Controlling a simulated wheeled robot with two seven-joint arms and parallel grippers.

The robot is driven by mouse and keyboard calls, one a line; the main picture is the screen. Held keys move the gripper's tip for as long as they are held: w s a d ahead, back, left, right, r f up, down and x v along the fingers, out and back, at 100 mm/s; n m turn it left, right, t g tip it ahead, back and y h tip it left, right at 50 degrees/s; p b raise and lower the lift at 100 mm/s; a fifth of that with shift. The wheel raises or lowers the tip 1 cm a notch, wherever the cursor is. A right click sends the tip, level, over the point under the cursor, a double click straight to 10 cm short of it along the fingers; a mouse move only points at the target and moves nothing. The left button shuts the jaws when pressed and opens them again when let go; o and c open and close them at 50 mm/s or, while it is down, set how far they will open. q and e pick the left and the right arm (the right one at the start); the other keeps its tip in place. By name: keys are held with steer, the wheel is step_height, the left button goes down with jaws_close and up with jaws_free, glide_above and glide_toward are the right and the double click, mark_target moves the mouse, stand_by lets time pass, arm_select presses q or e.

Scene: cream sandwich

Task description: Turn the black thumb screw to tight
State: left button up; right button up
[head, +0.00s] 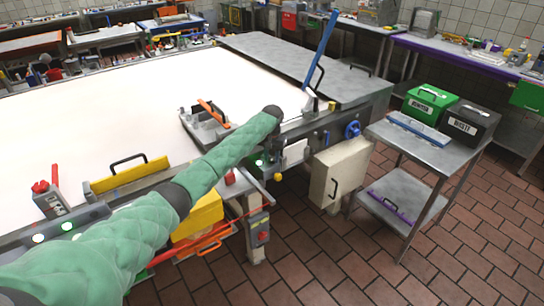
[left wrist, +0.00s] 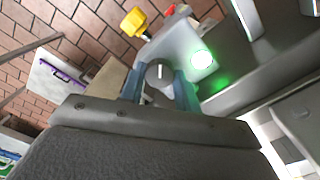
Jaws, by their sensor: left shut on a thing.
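The black thumb screw (left wrist: 158,73) shows in the left wrist view as a dark round knob with a pale line on its face. It sits on the side of a grey machine housing. My left gripper (left wrist: 160,84) is shut on it, with one blue-grey finger on each side. In the head view my green-sleeved left arm reaches to the machine's front edge, and its gripper and the screw are hidden behind it. My right gripper is not in view.
A lit green lamp (left wrist: 201,60) and a yellow knob (left wrist: 135,22) are close to the gripper. In the head view a blue handwheel (head: 352,130) and a cream box (head: 340,172) are on the machine's side. A steel cart (head: 405,140) stands right, with tiled floor between.

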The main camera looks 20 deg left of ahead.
arm_select(q)
steer(key=shift+m, duration=2.3)
steer(key=m, duration=0.3)
steer(key=shift+m, duration=0.3)
steer(key=m, duration=0.2)
steer(key=shift+m, duration=0.4)
steer(key=m, duration=0.2)
steer(key=shift+w+a+m, duration=0.1)
steer(key=shift+m, duration=0.3)
steer(key=m+b, duration=0.1)
steer(key=m, duration=0.2)
steer(key=shift+m, duration=0.3)
steer(key=m, duration=0.3)
steer(key=shift+m+b, duration=0.3)
steer(key=shift+b, duration=0.1)
steer(key=m, duration=0.2)
steer(key=shift+m+b, duration=0.3)
steer(key=shift+b, duration=0.05)
steer(key=shift+m, duration=0.4)
steer(key=shift+w+m+b, duration=0.1)
steer(key=shift+m+b, duration=0.25)
steer(key=shift+m, duration=0.45)
steer(key=shift+r+m, duration=0.1)
steer(key=shift+m, duration=0.4)
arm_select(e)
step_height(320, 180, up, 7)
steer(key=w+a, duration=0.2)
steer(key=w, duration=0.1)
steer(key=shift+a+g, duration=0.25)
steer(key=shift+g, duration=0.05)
